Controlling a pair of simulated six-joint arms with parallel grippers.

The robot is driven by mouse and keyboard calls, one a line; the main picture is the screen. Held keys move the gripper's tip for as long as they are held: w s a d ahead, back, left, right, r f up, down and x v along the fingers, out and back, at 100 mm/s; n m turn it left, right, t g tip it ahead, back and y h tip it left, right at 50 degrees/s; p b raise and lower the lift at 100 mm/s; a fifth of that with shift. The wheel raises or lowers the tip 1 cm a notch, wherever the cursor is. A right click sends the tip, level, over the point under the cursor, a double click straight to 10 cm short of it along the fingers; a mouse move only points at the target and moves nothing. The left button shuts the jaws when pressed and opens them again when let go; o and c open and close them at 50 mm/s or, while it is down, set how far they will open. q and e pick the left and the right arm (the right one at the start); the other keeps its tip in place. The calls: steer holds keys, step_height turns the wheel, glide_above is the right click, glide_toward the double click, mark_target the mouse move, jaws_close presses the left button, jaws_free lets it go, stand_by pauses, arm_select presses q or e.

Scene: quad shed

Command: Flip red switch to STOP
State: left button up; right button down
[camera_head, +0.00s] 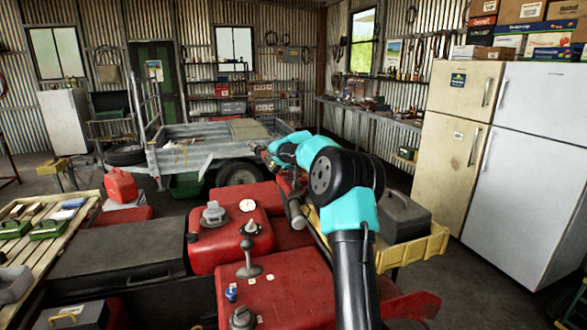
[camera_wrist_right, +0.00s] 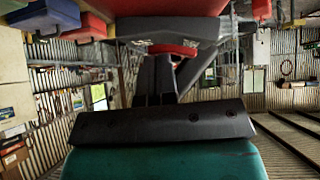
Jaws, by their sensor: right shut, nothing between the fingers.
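In the right wrist view my right gripper (camera_wrist_right: 156,66) is shut, with nothing held. Its dark fingers point toward a dark housing (camera_wrist_right: 190,32). A small rounded red piece (camera_wrist_right: 172,49), which looks like the red switch, lies just beyond the fingertips. I cannot tell if they touch, and its position and any STOP lettering are not readable. In the head view the red quad (camera_head: 280,285) stands in front, and my turquoise right arm reaches over it; the switch is not distinguishable there. My left gripper is not in view.
A dark handlebar grip (camera_head: 296,211) is close beside my right arm. Knobs and a lever (camera_head: 248,258) rise from the quad. A yellow crate (camera_head: 428,243) with a dark case (camera_head: 402,215) stands right of the arm. A slatted table (camera_head: 40,240) is at the left.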

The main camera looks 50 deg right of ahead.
steer(key=shift+w+a+f, duration=0.25)
steer(key=shift+w+a, duration=0.25)
steer(key=shift+a, duration=0.25)
steer(key=shift+w+r, duration=0.1)
steer(key=shift+r, duration=0.25)
step_height(320, 180, up, 4)
steer(key=shift+a+r, duration=0.1)
steer(key=v, duration=1)
steer(key=shift+h, duration=0.4)
